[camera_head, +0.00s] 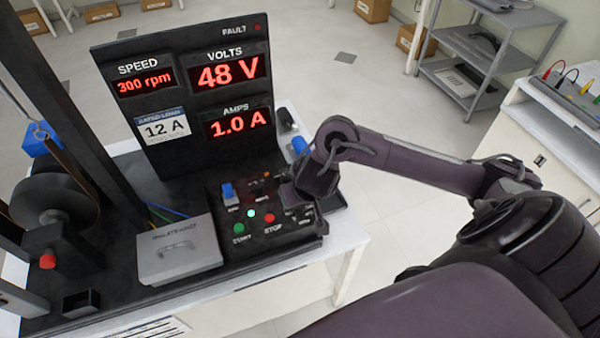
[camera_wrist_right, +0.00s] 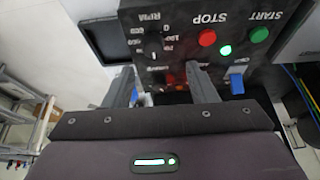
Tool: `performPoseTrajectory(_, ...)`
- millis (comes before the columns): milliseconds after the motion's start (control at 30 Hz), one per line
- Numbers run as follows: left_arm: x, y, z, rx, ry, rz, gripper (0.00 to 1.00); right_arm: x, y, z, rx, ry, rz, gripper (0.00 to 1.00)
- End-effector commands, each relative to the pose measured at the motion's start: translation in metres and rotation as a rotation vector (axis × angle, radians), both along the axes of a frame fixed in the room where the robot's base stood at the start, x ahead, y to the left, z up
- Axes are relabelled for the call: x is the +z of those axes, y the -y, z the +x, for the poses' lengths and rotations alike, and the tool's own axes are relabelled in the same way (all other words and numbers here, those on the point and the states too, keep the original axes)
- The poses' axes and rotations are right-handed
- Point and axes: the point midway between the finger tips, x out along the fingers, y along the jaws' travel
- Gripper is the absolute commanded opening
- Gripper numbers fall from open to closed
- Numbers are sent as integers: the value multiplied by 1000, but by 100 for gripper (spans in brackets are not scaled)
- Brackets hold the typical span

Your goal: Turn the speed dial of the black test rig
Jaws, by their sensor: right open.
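The black test rig (camera_head: 185,190) stands on a white bench, with a control panel (camera_head: 238,240) at its front right. Its display reads 300 rpm, 48 V and 1.0 A. In the right wrist view an RPM label and scale numbers (camera_wrist_right: 153,40) mark the speed dial's place on the panel; the dark knob is hard to make out. In the head view my right gripper (camera_head: 292,197) is over the panel's right part and hides that area. In the wrist view my right gripper (camera_wrist_right: 161,82) is open, its fingers apart with nothing seen held between them. My left gripper is not in view.
A green START button (camera_head: 239,228), a red STOP button (camera_head: 269,218), a lit green lamp (camera_head: 251,213) and a blue switch (camera_head: 228,192) sit close by on the panel. A grey box (camera_head: 178,250) lies left of it. A belt wheel (camera_head: 52,198) stands far left.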

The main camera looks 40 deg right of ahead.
Motion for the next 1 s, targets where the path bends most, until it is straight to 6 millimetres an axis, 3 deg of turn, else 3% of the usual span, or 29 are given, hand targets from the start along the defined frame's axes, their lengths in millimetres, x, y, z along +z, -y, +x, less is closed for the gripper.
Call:
performPoseTrajectory(133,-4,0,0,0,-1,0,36,-7,10,1,-34,-13,-8,52)
performPoseTrajectory(400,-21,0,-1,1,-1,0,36,-48,14,16,-35,-12,-6,52)
performPoseTrajectory(600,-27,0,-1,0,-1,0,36,-67,16,25,-34,-11,-6,52)
performPoseTrajectory(933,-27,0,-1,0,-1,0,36,-70,16,27,-33,-9,-6,52)
performPoseTrajectory(1000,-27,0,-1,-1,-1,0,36,-70,16,27,-33,-9,-6,45)
